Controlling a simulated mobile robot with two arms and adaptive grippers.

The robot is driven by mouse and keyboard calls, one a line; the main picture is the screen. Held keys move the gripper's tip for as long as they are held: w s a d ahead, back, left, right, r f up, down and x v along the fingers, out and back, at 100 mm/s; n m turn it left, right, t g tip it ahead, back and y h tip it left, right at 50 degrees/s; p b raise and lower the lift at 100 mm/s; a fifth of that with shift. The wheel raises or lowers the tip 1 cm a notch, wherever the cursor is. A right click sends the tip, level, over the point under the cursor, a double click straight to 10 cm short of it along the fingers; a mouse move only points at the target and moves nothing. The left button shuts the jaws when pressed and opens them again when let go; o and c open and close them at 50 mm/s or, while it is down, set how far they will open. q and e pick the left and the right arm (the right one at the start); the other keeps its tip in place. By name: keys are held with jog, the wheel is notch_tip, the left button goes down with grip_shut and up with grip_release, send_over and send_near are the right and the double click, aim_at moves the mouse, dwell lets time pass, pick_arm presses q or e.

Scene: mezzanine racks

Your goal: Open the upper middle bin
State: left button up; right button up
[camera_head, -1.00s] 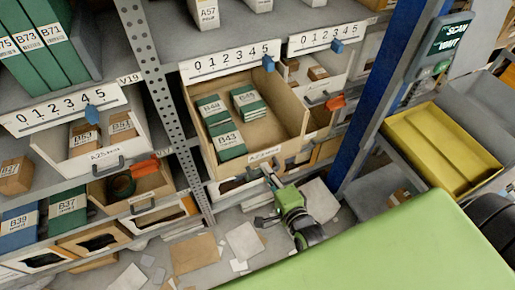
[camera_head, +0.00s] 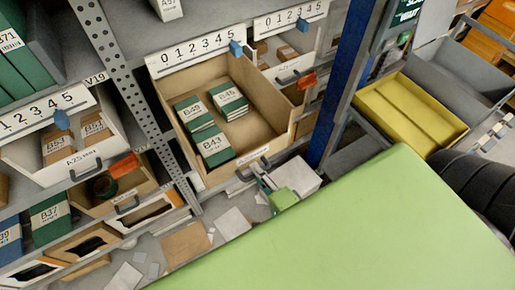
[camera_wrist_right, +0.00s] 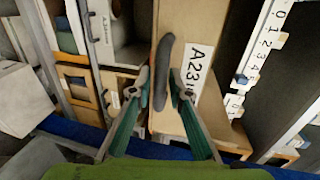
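The upper middle bin, a cardboard-brown box (camera_head: 262,98) under a 0–5 scale strip, is pulled well out of the rack. Several green packs (camera_head: 215,143) marked B43, B45 and B49 lie inside, with bare floor beside them. Its front carries an A23 label (camera_wrist_right: 196,76) and a dark handle (camera_wrist_right: 163,72). My right gripper (camera_head: 261,177) is at the front of this bin. In the right wrist view its fingers (camera_wrist_right: 160,88) flank the handle closely and appear closed on it. My left gripper is not in view.
An A25 bin (camera_head: 100,152) with brown boxes is at the left. A smaller bin (camera_head: 288,68) is at the right, beside a blue post (camera_head: 335,100). A yellow tray (camera_head: 410,115) stands farther right. Papers (camera_head: 232,223) lie below the bin.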

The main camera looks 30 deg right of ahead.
jog(key=shift+s, duration=0.2)
jog(key=v, duration=1.1)
jog(key=shift+s, duration=0.25)
